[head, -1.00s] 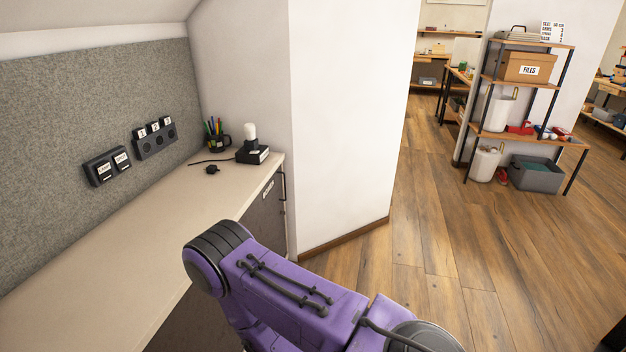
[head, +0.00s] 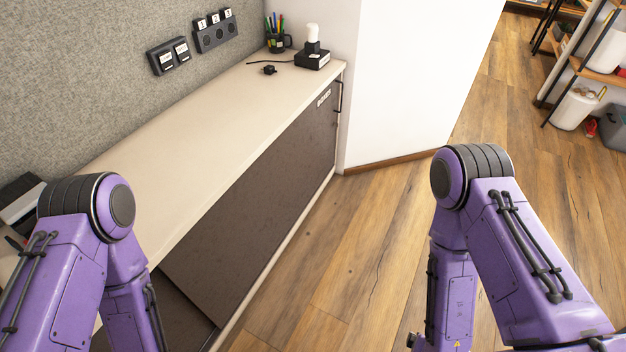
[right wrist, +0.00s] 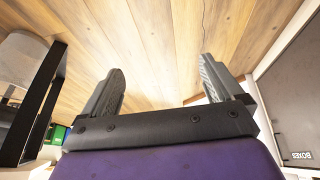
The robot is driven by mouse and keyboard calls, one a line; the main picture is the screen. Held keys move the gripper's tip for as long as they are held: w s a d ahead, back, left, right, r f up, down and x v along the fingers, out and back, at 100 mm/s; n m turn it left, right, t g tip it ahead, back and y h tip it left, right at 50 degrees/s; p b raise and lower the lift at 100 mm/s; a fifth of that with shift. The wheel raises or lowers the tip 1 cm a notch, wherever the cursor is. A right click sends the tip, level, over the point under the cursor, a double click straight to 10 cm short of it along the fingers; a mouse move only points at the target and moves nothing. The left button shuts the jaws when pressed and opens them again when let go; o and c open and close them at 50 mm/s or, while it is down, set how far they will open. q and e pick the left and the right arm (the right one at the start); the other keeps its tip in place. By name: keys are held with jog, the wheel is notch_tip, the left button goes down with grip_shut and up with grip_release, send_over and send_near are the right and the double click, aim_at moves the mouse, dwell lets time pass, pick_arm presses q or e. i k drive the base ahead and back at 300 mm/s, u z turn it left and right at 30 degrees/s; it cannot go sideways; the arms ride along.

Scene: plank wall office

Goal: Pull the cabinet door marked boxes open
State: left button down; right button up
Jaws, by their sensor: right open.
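The cabinet under the countertop has a dark brown door (head: 265,165), which looks closed in the head view. A small white label (head: 323,97) is at its top right corner, too small to read there, beside a dark upright handle (head: 339,96). In the right wrist view a dark door panel (right wrist: 294,85) at the right edge bears a label reading BOXES (right wrist: 301,155). My right gripper (right wrist: 160,75) is open and empty, its fingers apart with wood floor behind them. Only the arm links show in the head view; my left gripper is out of view.
The pale countertop (head: 185,140) holds a pen cup (head: 278,42), a black box with a white top piece (head: 312,58), and a plug. A white wall (head: 410,80) stands just beyond the cabinet's handle end. Wood floor (head: 350,250) is clear in front; shelving is far right.

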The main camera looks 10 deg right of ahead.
aim_at(214, 265)
jog(key=z, duration=0.65)
jog(key=i, duration=0.8)
jog(key=z, duration=1.05)
jog(key=i, duration=0.9)
jog(key=u, duration=0.5)
jog(key=i, duration=1.1)
jog(key=u, duration=0.8)
